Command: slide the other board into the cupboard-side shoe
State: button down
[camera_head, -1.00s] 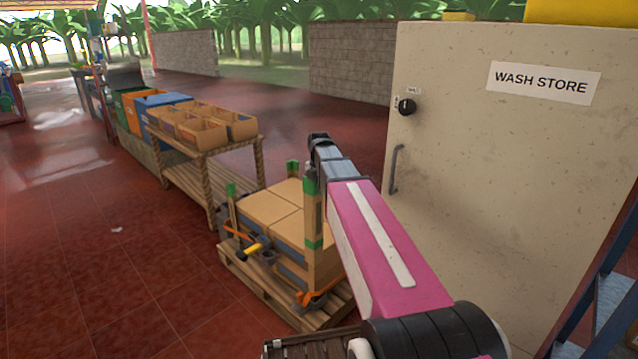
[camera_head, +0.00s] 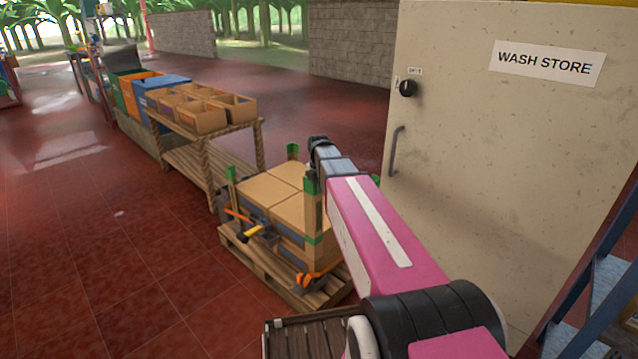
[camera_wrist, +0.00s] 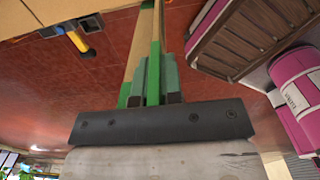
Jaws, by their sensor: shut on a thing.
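A tan corner board (camera_head: 314,212) with green bands stands upright at the near right corner of the box stack. Its lower end is close to an orange-and-dark shoe (camera_head: 308,281) on the pallet; I cannot tell whether it is inside. In the wrist view my gripper (camera_wrist: 153,98) is shut on the green-banded end of this board (camera_wrist: 145,48), which runs away from it. In the head view the gripper is hidden around the board's top, below the end of my pink arm. Another green-topped board (camera_head: 231,187) stands at the left corner, one more (camera_head: 292,152) at the back.
The cartons (camera_head: 270,190) sit on a wooden pallet (camera_head: 262,273), with a yellow-handled tool (camera_head: 250,236) at their front. The cream wash store cupboard (camera_head: 470,160) stands close at right. A shelf of open boxes (camera_head: 205,115) is behind. Red floor is clear at left.

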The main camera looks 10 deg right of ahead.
aim_at(319, 205)
notch_tip(319, 205, down, 18)
jog(key=shift+r, duration=0.15)
dwell(1.6)
jog(key=shift+f, duration=0.6)
dwell(0.8)
jog(key=c, duration=1.2)
grip_release()
notch_tip(319, 205, up, 11)
jog(key=shift+s+f, duration=0.1)
jog(key=shift+f, duration=0.05)
jog(key=s+f+m, duration=0.1)
jog(key=s+m, duration=0.6)
jog(key=m, duration=0.1)
jog(key=s+f+m, duration=0.1)
jog(key=s+m, duration=0.6)
jog(key=m, duration=0.1)
jog(key=s+f+m, duration=0.1)
jog(key=s+m, duration=0.6)
jog(key=m, duration=0.2)
jog(key=shift+s+f, duration=0.2)
jog(key=shift+f, duration=0.1)
